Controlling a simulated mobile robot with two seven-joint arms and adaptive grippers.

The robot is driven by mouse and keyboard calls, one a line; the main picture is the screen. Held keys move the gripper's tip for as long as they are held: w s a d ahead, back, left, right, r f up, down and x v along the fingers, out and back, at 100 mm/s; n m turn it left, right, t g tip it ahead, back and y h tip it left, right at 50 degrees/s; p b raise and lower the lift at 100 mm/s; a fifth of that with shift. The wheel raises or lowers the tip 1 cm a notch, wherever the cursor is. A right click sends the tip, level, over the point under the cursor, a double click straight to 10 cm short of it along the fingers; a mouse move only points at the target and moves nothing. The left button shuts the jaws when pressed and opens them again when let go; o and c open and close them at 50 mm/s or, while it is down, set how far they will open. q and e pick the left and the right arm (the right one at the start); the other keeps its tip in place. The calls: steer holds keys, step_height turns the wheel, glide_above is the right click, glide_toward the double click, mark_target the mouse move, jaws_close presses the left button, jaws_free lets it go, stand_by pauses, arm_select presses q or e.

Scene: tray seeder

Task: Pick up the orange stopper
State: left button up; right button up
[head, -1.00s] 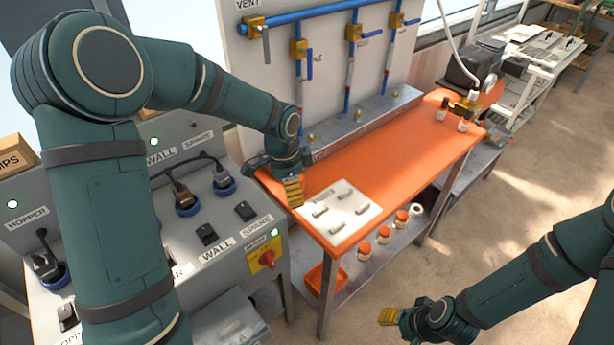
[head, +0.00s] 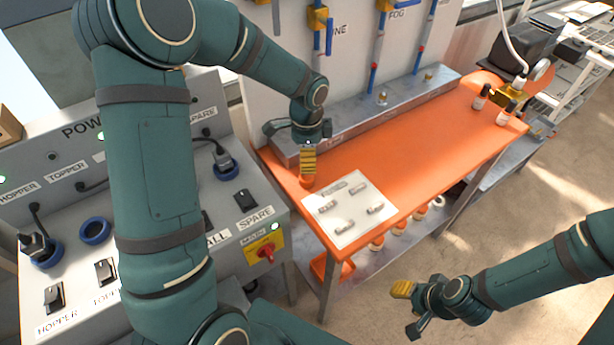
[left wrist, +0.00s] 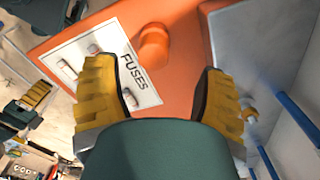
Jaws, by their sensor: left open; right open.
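The orange stopper (left wrist: 153,46) stands on the orange bench beside the white FUSES plate (left wrist: 131,72) in the left wrist view. It lies ahead of my left gripper (left wrist: 165,92), between the lines of its two yellow fingers, with a gap to each. The fingers are apart and hold nothing. In the head view my left gripper (head: 307,163) hangs over the bench's left end, and the stopper (head: 306,183) shows only partly, just below the yellow finger. My right gripper (head: 406,306) is open and empty, off the front of the bench.
The FUSES plate (head: 348,232) carries several small fuses close to the gripper. A grey valve ledge (head: 395,108) runs along the back of the bench. A grey switch panel (head: 262,222) stands at the left. Small bottles (head: 481,97) stand at the far right end; the bench middle is clear.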

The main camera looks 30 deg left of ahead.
arm_select(q)
steer(key=f, duration=0.3)
steer(key=f+b, duration=0.1)
steer(key=shift+s+d+f, duration=0.2)
steer(key=shift+s+f, duration=0.1)
steer(key=shift+s, duration=0.05)
steer(key=shift+f, duration=0.55)
jaws_close()
